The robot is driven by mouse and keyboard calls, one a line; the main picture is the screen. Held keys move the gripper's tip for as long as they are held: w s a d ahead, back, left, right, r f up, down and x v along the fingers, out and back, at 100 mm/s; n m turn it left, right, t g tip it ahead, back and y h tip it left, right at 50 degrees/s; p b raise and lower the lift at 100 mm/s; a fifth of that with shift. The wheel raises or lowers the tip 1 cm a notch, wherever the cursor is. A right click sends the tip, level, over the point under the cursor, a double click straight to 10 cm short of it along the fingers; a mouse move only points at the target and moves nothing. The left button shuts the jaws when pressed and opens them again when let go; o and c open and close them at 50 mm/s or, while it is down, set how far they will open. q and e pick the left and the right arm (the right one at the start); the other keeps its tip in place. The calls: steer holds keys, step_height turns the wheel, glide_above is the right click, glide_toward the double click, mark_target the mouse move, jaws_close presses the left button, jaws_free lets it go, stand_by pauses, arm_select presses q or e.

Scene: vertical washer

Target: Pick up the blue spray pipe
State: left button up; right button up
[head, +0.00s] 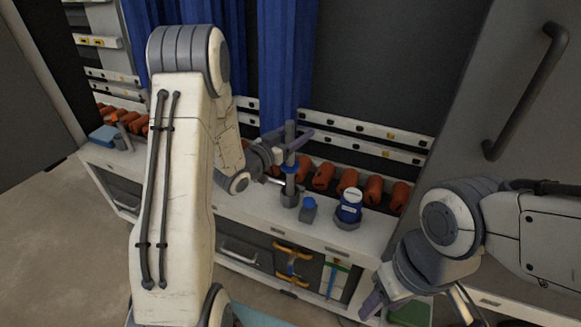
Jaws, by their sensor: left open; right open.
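A thin upright grey pipe with a blue band (290,166) stands in a dark holder on the white counter; it is the only pipe-like thing with blue on it that I see. My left gripper (287,147) is open at the upper part of this pipe, with its fingers at either side of it in the picture. I cannot tell whether they touch it. My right gripper (420,306) is open at the lower right, apart from the pipe, and points down.
A small blue-capped bottle (308,208) and a blue-and-white container (349,206) stand just right of the pipe. Several orange cylinders (347,180) line the back of the counter (250,206). A blue curtain (285,60) hangs behind. A green item (412,313) lies below my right gripper.

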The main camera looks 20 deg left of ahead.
arm_select(q)
jaws_close()
stand_by(1.4)
